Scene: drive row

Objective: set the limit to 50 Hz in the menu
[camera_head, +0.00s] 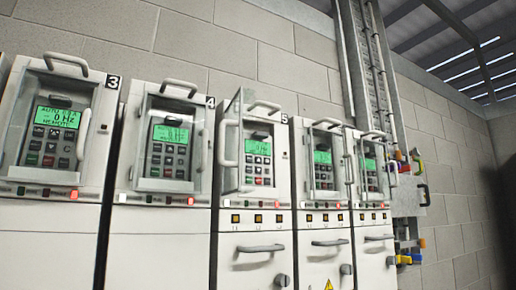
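Several pale drive cabinets stand in a row, each with a green display above a keypad. On the leftmost one, the display (56,117) seems to read AUTO, 0 HZ and REMOTE. Number plates 3 (113,82), 4 (211,102) and 5 (284,118) show at the cabinets' upper right corners. On the cabinet with plate 5, a clear cover (229,147) stands swung open to the left, so its display (258,148) and keypad (258,172) are uncovered. Its display text is too small to read surely. The other keypads sit behind shut covers. My gripper is not in view.
Bar handles (260,248) stick out from the lower cabinet fronts, beside dark knobs (282,280). Small red lamps (190,201) glow under several keypads. A grey block wall (235,55) stands behind. Pipework with coloured levers (406,165) is at the right.

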